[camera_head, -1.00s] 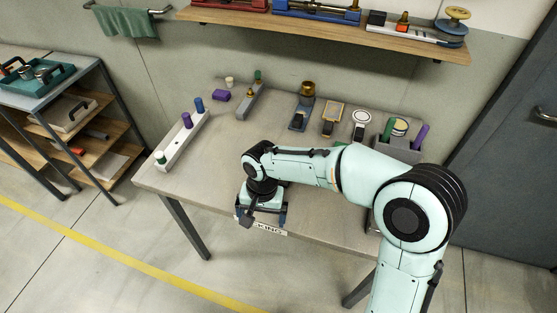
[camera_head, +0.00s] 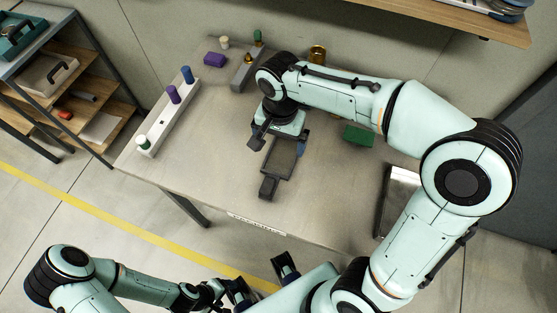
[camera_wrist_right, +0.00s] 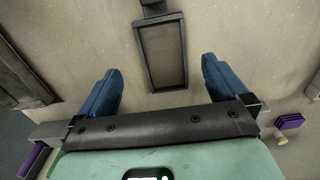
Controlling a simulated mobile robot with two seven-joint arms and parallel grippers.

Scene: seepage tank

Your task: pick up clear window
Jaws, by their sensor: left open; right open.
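The clear window appears to be the flat, dark-framed rectangular panel with a small handle tab (camera_head: 280,158), lying on the grey table in the head view. In the right wrist view its framed pane (camera_wrist_right: 163,52) lies between and beyond the fingers. My right gripper (camera_head: 281,142) is over the far end of the panel, open and holding nothing; its blue fingers (camera_wrist_right: 160,84) stand wide apart in the wrist view. Whether they touch the table cannot be told. My left gripper (camera_head: 262,279) is open and empty, off the table's front edge.
A white block with coloured pegs (camera_head: 168,118) stands at the table's left. A purple block (camera_head: 214,59) and a grey holder (camera_head: 246,72) are behind. A green block (camera_head: 358,135) and a metal-edged tray (camera_head: 399,190) are at right. The table's front left is clear.

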